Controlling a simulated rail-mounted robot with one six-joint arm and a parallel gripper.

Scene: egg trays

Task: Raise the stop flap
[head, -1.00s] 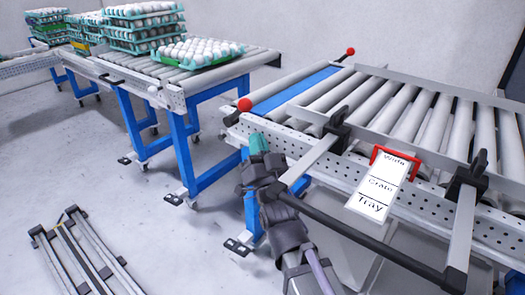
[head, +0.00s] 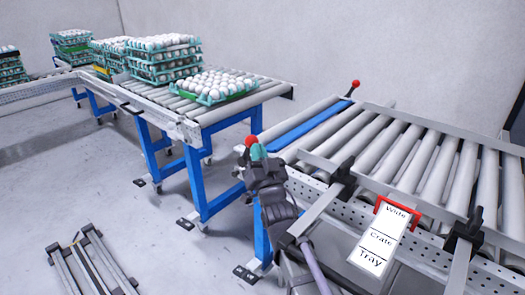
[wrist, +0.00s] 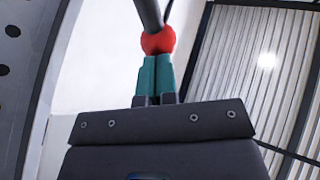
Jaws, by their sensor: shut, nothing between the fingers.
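My gripper (head: 258,151) is shut, with teal fingertips just below the near knob. In the wrist view the fingertips (wrist: 154,72) meet the underside of the red knob (wrist: 158,41), with its dark rod above. I cannot tell whether they press on it. The flap's tilt is hard to judge.
A second roller conveyor (head: 190,118) with stacked egg trays (head: 163,62) stands to the left, with a gap between. A sign reading "Wide Crate Tray" (head: 383,245) and black-clamped guide rails (head: 342,180) are right of my gripper. A metal frame (head: 90,265) lies on the floor.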

